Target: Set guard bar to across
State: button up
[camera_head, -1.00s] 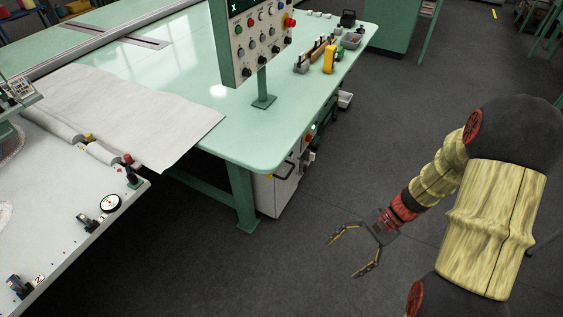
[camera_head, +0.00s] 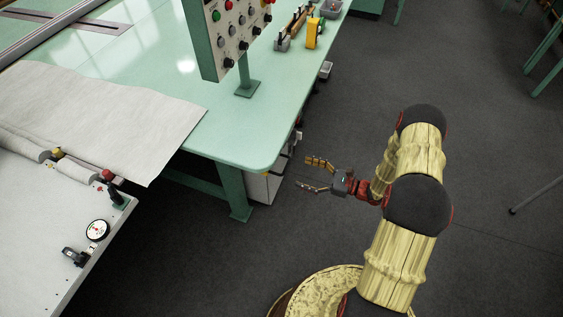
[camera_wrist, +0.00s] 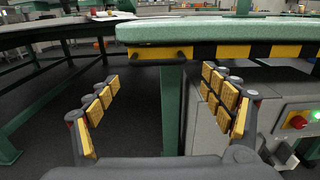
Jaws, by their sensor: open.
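My gripper (camera_head: 309,174) is open and empty, off the near right corner of the green table (camera_head: 255,152). Its two padded fingers also show in the wrist view (camera_wrist: 160,84), pointing at the table's edge and leg. A yellow-and-black striped strip (camera_wrist: 232,52) runs under the table edge there. A short dark bar (camera_wrist: 157,54) sits at the strip's left end, apart from the fingers. I cannot tell for sure whether this is the guard bar. It is not clearly visible in the head view.
A control panel (camera_head: 231,32) stands on the green table. A white cabinet with a red button (camera_wrist: 298,122) is under it. A pale table with a dial gauge (camera_head: 97,230) and a red-knobbed post (camera_head: 115,192) is at left. Dark floor (camera_head: 460,200) is open at right.

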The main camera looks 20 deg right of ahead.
aim_at(287, 165)
jog(key=x, duration=0.2)
jog(key=b+x, duration=0.1)
jog(key=x, duration=0.4)
jog(key=shift+w+a+r+b, duration=0.15)
jog(key=shift+a+r+b, duration=0.1)
jog(key=shift+a+b, duration=0.1)
jog(key=c, duration=0.3)
jog(key=shift+d, duration=0.1)
jog(key=c, duration=1.1)
